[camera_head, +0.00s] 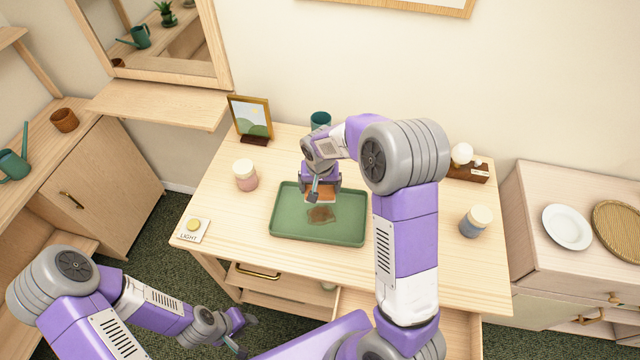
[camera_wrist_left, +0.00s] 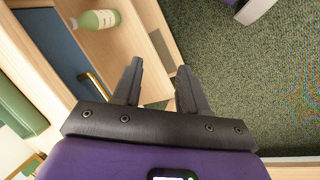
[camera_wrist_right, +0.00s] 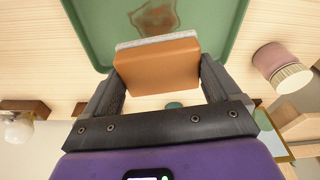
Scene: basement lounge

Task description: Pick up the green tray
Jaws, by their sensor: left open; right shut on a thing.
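The green tray (camera_head: 290,228) lies flat on the light wood table, with a brown stain (camera_head: 321,214) on its surface. It also shows in the right wrist view (camera_wrist_right: 215,25), stain included. My right gripper (camera_head: 318,194) is over the back part of the tray. It is shut on an orange-brown block with a grey layer, a sponge by its look (camera_wrist_right: 157,68). I cannot tell from these views whether the sponge touches the tray. My left gripper (camera_head: 243,333) is open and empty, low in front of the table; its fingers show apart in the left wrist view (camera_wrist_left: 158,85).
Open drawers project below; one holds a green bottle (camera_wrist_left: 96,20).

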